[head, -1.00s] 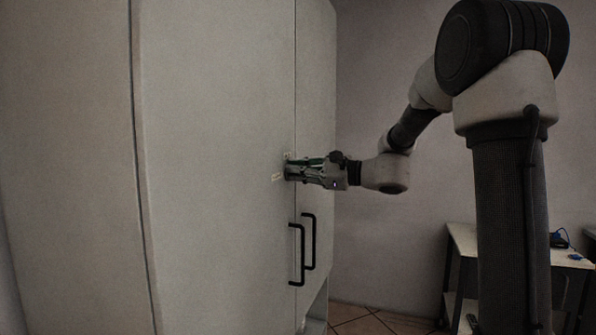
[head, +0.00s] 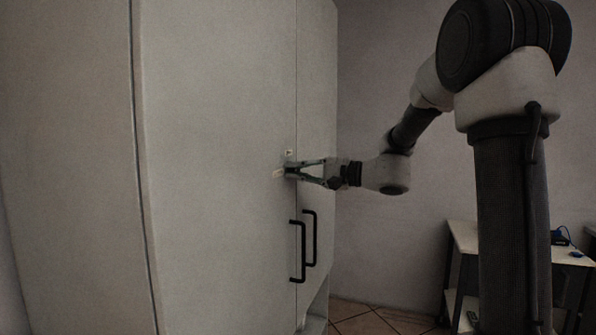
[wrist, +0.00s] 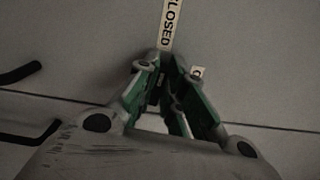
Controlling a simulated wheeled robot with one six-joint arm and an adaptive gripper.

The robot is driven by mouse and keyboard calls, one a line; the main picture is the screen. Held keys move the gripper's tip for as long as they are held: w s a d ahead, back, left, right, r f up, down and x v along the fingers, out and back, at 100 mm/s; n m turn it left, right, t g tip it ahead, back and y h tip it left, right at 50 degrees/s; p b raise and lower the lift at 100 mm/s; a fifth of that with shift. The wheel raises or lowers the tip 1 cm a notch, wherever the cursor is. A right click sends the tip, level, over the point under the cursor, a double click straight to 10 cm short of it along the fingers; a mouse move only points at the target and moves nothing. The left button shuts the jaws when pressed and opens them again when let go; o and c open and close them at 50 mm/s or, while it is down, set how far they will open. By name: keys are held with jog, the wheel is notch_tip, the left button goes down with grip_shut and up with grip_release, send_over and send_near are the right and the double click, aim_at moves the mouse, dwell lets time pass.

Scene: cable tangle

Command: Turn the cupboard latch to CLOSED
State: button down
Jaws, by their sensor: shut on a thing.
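My gripper (head: 289,172) is against the front of the pale cupboard (head: 215,120), near the seam between its two doors. In the wrist view its green-lined fingers (wrist: 164,68) converge at the door and are shut on the latch, which is mostly hidden between and behind them. A CLOSED label (wrist: 171,22) lies just beyond the fingertips in the wrist view; in the head view a pale label (head: 279,173) shows just left of them.
Two black door handles (head: 298,252) (head: 311,240) stand out below the gripper, either side of the seam. A side table (head: 465,236) with a blue item (head: 558,238) stands at the right. The space between cupboard and table looks free above the tiled floor.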

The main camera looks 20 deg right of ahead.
jog(key=shift+n, duration=0.6)
jog(key=shift+f, duration=0.1)
jog(key=c, duration=1.5)
grip_release()
jog(key=v, duration=1.2)
